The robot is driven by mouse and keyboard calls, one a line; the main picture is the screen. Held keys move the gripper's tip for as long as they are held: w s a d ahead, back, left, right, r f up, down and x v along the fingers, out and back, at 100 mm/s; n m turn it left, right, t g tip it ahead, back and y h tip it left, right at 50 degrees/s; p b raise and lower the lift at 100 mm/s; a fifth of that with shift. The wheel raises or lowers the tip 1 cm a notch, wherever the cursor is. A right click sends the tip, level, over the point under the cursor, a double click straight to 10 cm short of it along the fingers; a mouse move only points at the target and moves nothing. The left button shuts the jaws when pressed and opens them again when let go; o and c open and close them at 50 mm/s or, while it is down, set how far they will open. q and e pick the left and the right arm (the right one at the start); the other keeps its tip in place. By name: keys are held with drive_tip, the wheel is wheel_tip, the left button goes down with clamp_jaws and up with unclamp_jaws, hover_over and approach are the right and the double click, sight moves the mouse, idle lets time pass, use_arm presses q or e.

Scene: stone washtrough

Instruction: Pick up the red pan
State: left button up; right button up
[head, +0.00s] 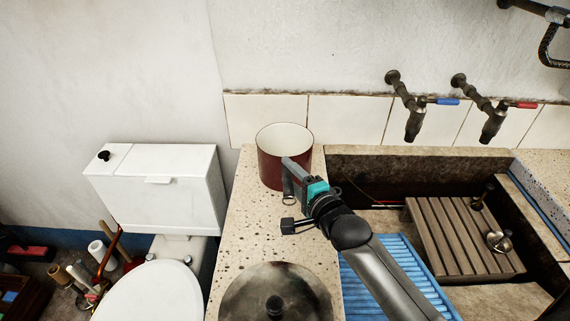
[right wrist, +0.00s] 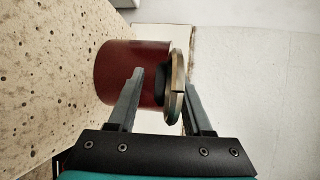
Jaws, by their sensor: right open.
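The red pan (head: 267,166) stands upright on the speckled stone counter near the wall, its pale inside facing up. It fills the upper middle of the right wrist view (right wrist: 115,75), turned sideways. My right gripper (head: 290,168) is at the pan's near right side, open. In the right wrist view its fingers (right wrist: 162,85) stand on either side of the pan's handle (right wrist: 176,90), seen nearly end-on. One finger lies over the red wall and the other lies past the rim. I cannot tell whether either touches. My left gripper is not in view.
A grey lid (head: 260,302) with a black knob lies on the counter's near end. The stone trough (head: 400,165) to the right holds a wooden rack (head: 440,235) and blue ribbed tray (head: 400,265). Wall taps (head: 414,122) hang above. A white toilet (head: 160,190) stands left.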

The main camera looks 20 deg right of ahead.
drive_tip(key=shift+c, duration=0.2)
clamp_jaws()
idle(1.1)
drive_tip(key=shift+r, duration=0.2)
